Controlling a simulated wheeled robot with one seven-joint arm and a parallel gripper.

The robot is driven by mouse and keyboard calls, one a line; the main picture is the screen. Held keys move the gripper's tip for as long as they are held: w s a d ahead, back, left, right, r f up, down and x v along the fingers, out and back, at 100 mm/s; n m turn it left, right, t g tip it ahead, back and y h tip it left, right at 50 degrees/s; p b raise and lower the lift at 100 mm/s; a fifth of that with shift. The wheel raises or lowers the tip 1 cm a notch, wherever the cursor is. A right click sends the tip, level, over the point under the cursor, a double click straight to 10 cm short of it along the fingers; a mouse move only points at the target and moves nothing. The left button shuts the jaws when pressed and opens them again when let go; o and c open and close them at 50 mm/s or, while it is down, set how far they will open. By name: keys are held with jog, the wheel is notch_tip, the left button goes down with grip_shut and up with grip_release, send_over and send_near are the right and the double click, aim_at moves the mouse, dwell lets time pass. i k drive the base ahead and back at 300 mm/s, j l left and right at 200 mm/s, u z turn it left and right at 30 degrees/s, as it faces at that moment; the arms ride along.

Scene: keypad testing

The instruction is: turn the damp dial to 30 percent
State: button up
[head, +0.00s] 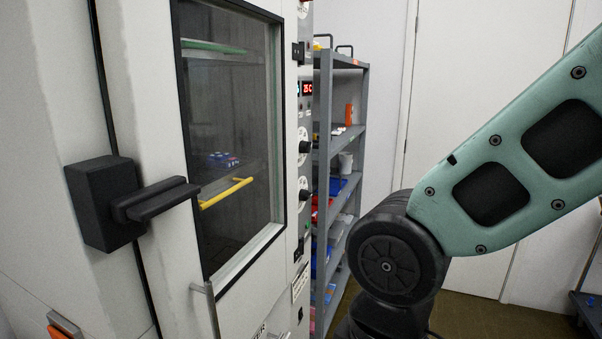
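Two black dials on white round scales sit on the narrow control panel at the right of the white test chamber, in the head view. The upper dial (304,147) and the lower dial (303,195) are seen nearly edge-on. I cannot tell which one is the damp dial, and their settings are too small to read. My gripper is out of view. Only links of my arm show at the right, apart from the panel.
The chamber door (145,150) appears shut, with a black latch (105,204) sticking out. A yellow bar (226,193) and blue items (223,159) show at its window. A grey shelf rack (362,150) with bins stands behind the panel. A pale door (470,60) is at the back.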

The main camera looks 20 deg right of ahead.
aim_at(304, 194)
jog(key=i+l, duration=0.1)
jog(key=l, duration=0.25)
jog(key=i+l, duration=0.15)
jog(key=l, duration=0.2)
jog(key=i+l, duration=0.1)
jog(key=l, duration=0.2)
jog(key=i+l, duration=0.1)
jog(key=l, duration=0.25)
jog(key=i+l, duration=0.1)
jog(key=l, duration=0.25)
